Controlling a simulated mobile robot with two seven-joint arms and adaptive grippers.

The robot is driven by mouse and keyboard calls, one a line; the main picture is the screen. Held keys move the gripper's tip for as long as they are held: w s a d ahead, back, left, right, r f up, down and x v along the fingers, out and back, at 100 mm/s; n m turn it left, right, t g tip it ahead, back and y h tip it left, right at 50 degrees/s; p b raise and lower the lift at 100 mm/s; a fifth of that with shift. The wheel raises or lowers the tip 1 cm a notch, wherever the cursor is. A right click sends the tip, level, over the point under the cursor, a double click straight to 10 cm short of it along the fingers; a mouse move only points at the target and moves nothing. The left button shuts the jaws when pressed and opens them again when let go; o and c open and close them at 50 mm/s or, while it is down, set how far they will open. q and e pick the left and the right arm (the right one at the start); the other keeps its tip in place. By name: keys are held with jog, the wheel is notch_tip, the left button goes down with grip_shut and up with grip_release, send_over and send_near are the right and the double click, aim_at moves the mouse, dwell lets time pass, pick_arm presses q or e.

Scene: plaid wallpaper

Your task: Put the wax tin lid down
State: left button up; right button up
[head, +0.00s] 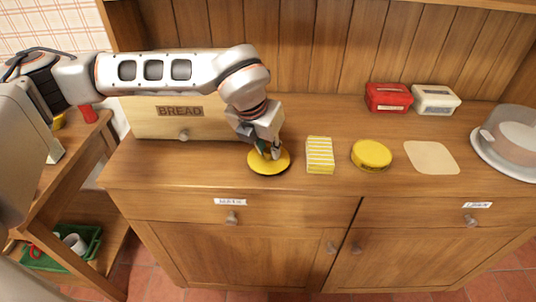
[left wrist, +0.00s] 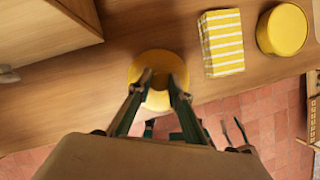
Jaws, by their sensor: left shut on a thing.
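The wax tin lid (head: 259,166) is a round, flat yellow disc at the counter's front, below the bread box. My left gripper (head: 269,154) is above it, pointing down, with its fingers shut on the lid's middle. In the left wrist view the lid (left wrist: 157,58) shows between the two fingertips (left wrist: 160,80). It lies level, at or just above the wood; I cannot tell if it touches. A round yellow tin (head: 371,153) stands further right and also shows in the left wrist view (left wrist: 284,29). My right gripper is not in view.
A yellow-and-white striped block (head: 319,154) stands between lid and tin. The wooden bread box (head: 160,120) is behind on the left. A beige mat (head: 431,157), red dish (head: 388,97), white dish (head: 435,99) and domed plate (head: 512,145) are right. The counter's front edge is close.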

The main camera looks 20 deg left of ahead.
pick_arm(q)
jog(key=shift+f, duration=1.15)
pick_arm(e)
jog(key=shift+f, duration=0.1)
pick_arm(q)
jog(key=shift+f, duration=0.15)
jog(key=o, duration=1)
jog(key=shift+r, duration=0.35)
jog(key=p+v, duration=0.1)
jog(key=v, duration=1)
jog(key=shift+s+a+r, duration=0.1)
jog(key=shift+s+r, duration=0.05)
jog(key=shift+r, duration=0.15)
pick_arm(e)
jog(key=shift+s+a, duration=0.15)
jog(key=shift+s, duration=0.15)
